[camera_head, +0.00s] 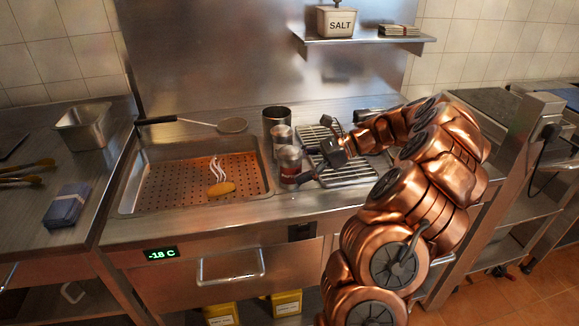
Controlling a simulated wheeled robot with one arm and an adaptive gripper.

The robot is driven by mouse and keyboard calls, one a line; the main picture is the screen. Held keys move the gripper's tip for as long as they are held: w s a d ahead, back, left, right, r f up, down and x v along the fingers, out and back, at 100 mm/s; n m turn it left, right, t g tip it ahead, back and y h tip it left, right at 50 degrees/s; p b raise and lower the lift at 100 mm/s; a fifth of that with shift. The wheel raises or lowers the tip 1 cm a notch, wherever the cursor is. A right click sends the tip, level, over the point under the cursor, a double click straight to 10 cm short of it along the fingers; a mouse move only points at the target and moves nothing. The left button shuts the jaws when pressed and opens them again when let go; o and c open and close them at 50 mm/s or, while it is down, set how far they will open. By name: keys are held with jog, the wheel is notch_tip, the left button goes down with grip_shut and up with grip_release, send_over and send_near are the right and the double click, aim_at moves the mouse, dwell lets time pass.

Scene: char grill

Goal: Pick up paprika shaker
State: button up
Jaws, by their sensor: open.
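A small metal shaker (290,160) with reddish colour near its bottom, likely the paprika shaker, stands upright just right of the perforated pan. A second metal shaker (281,137) stands right behind it; I cannot read any label on either. My gripper (316,150) is open, to the right of the reddish shaker, above the left side of the wire rack. Its dark fingers are spread, and the lower one reaches close to the shaker's right side. I cannot tell whether it touches. Nothing is held.
A dark-topped canister (277,117) stands behind the shakers. The wire rack (352,172) lies under my gripper. The perforated pan (150,190) holds a steaming orange-brown piece (221,189). A shelf (360,40) with a salt box hangs above.

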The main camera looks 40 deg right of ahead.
aim_at(281, 172)
jog(key=shift+r+p+x, duration=0.2)
jog(key=shift+p+x, duration=0.1)
jog(key=shift+x, duration=2.05)
jog(key=shift+w, duration=0.15)
jog(key=c, duration=1.4)
